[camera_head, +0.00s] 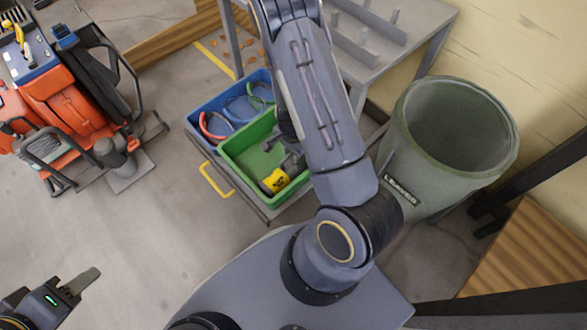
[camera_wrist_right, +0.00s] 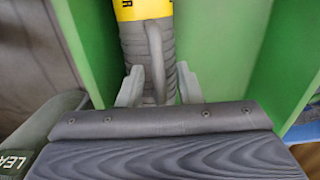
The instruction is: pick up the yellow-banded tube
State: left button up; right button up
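The yellow-banded tube (camera_head: 275,181) lies in the green bin (camera_head: 237,168) in the head view, partly covered by my right arm. In the right wrist view the tube (camera_wrist_right: 147,35) is grey and ribbed, with a yellow band at the top edge and a curved grey loop along it. My right gripper (camera_wrist_right: 162,85) is over the tube, its two fingers apart with the ribbed part between them. I cannot tell whether they touch it. My left gripper (camera_head: 78,286) is at the lower left of the head view, away from the bin; only one finger shows clearly.
A blue bin (camera_head: 207,112) with ring-shaped items adjoins the green one, both on a cart with a yellow handle (camera_head: 214,182). A large grey-green barrel (camera_head: 410,165) stands at right. Orange equipment (camera_head: 75,90) stands at left. The floor (camera_head: 140,235) between is clear.

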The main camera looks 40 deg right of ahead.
jog(key=shift+r, duration=0.1)
grip_shut()
dwell(0.3)
